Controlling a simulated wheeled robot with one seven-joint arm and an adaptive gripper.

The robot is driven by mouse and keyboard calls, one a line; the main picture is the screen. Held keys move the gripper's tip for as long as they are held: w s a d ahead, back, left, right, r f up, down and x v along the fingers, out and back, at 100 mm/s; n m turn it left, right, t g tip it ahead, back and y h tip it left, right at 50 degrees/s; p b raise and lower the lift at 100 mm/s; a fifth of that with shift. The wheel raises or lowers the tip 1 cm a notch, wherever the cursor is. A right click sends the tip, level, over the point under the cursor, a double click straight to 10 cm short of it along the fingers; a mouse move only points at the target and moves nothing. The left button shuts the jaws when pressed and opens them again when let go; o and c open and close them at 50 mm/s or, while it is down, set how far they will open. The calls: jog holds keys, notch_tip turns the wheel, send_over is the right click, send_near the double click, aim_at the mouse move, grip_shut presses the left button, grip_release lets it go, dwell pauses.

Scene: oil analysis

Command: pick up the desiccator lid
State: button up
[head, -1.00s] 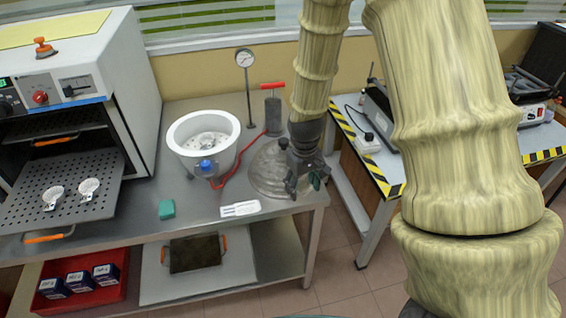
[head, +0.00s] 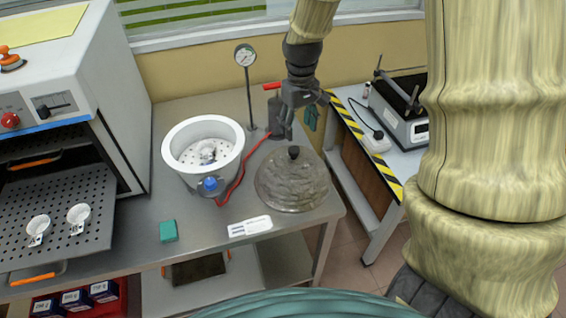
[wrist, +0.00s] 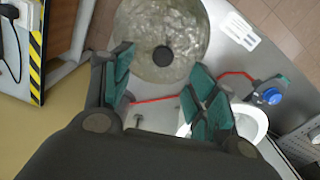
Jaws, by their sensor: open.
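The desiccator lid (head: 292,183) is a grey, glassy dome with a dark knob (head: 294,152) on top. It rests on the right end of the metal bench. My gripper (head: 298,120) is open and empty, above and behind the lid in the head view. In the wrist view the lid (wrist: 160,38) shows beyond the spread teal-padded fingers (wrist: 165,92), with its knob (wrist: 162,60) between and ahead of them, apart from both. The white desiccator bowl (head: 203,150) stands open to the left of the lid, with a blue valve (head: 210,184) on its front.
A red hose (head: 240,175) runs behind the lid towards a pump and a gauge (head: 245,58). A white label card (head: 250,226) and a green block (head: 168,230) lie at the front. An oven stands left; a second table with striped edging (head: 368,150) stands right.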

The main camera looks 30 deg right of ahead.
aim_at(294, 149)
jog(key=shift+w+f, duration=0.15)
jog(key=shift+w, duration=0.15)
jog(key=f, duration=0.2)
jog(key=f+p, duration=0.1)
jog(key=f, duration=0.1)
jog(key=shift+w+a+f, duration=0.15)
jog(key=shift+a+f, duration=0.05)
jog(key=shift+f, duration=0.2)
jog(key=shift+s+f+p, duration=0.2)
jog(key=shift+f+p, duration=0.3)
jog(key=shift+f, duration=0.05)
jog(key=shift+a+f+p, duration=0.1)
jog(key=shift+f+p, duration=0.85)
jog(key=shift+f, duration=1.3)
jog(key=shift+c, duration=0.2)
grip_shut()
